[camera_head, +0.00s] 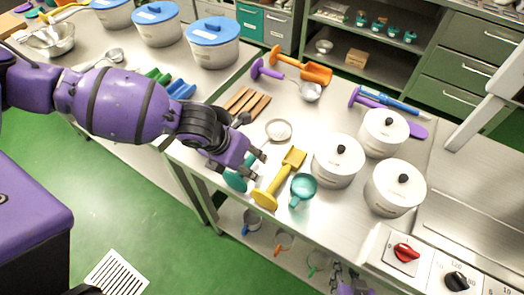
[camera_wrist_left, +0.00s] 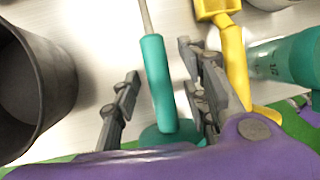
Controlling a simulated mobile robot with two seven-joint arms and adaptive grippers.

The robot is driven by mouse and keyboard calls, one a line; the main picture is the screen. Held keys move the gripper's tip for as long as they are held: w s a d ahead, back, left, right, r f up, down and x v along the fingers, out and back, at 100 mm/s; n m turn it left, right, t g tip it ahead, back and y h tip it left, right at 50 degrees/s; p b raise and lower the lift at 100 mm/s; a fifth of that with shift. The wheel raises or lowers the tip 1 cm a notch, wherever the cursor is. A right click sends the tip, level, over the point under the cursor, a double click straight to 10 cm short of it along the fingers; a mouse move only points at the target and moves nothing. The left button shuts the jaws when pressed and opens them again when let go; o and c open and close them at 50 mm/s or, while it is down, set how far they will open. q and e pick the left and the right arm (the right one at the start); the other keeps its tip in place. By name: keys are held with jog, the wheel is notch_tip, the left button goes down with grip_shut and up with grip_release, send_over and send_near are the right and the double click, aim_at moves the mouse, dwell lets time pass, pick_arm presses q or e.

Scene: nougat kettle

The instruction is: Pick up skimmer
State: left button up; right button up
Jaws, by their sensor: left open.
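The skimmer appears to be the tool with a round grey head (camera_head: 278,130) on the steel table in the head view. In the left wrist view, a teal handle (camera_wrist_left: 160,88) with a thin metal shaft, apparently the skimmer's, runs between my fingers. My left gripper (camera_head: 254,168) is open above the table, and it shows in the left wrist view (camera_wrist_left: 158,68) with one finger on each side of the handle. I see no firm contact. In the head view my gripper hides part of the handle and shaft.
A yellow scoop (camera_head: 280,180) and a teal measuring cup (camera_head: 303,187) lie close to the right of the gripper. White lidded pots (camera_head: 338,160) stand further right. Wooden-handled tools (camera_head: 247,101) lie behind. The table's front edge is near.

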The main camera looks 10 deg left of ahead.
pick_arm(q)
jog(key=shift+f, duration=0.15)
grip_shut()
pick_arm(e)
jog(key=shift+r, duration=0.1)
